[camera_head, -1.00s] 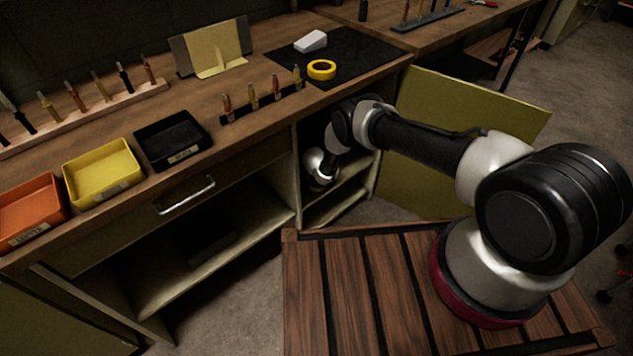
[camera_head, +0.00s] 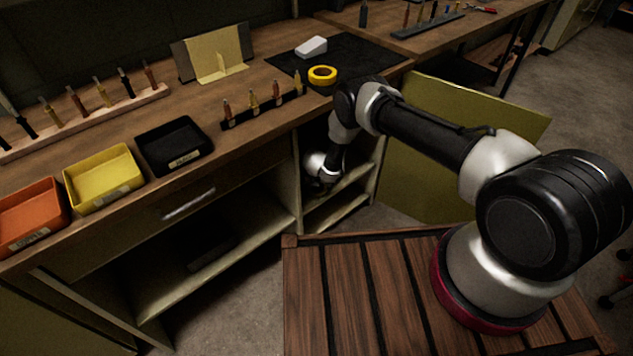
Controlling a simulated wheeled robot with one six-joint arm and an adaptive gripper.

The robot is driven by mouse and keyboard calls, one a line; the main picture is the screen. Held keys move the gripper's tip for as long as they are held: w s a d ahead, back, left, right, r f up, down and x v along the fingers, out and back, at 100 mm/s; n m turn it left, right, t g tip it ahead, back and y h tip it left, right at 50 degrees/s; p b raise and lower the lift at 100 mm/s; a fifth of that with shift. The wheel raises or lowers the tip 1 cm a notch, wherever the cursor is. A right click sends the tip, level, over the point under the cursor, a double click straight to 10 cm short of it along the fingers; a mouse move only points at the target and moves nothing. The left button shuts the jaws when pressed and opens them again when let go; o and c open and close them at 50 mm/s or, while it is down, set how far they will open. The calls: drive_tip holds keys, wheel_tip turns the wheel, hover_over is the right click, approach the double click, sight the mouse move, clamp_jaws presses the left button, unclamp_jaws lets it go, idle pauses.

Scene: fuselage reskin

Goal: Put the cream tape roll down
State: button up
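My arm reaches into the open cabinet (camera_head: 297,185) under the workbench. Its white wrist (camera_head: 322,166) is at the opening, beside the inner shelves. My gripper's fingers are hidden inside the cabinet, so I cannot see whether they are open or shut or what they hold. I see no cream tape roll. A yellow tape roll (camera_head: 322,74) lies flat on the black mat (camera_head: 370,65) on the bench top, above and apart from my wrist.
A white block (camera_head: 311,46) lies on the mat. A rack of small tools (camera_head: 263,107) stands near the bench's front edge. Orange (camera_head: 30,215), yellow (camera_head: 103,178) and black (camera_head: 174,146) bins stand at left. The olive cabinet door (camera_head: 440,150) is open behind my arm.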

sight(316, 193)
drive_tip(key=shift+v, duration=1.8)
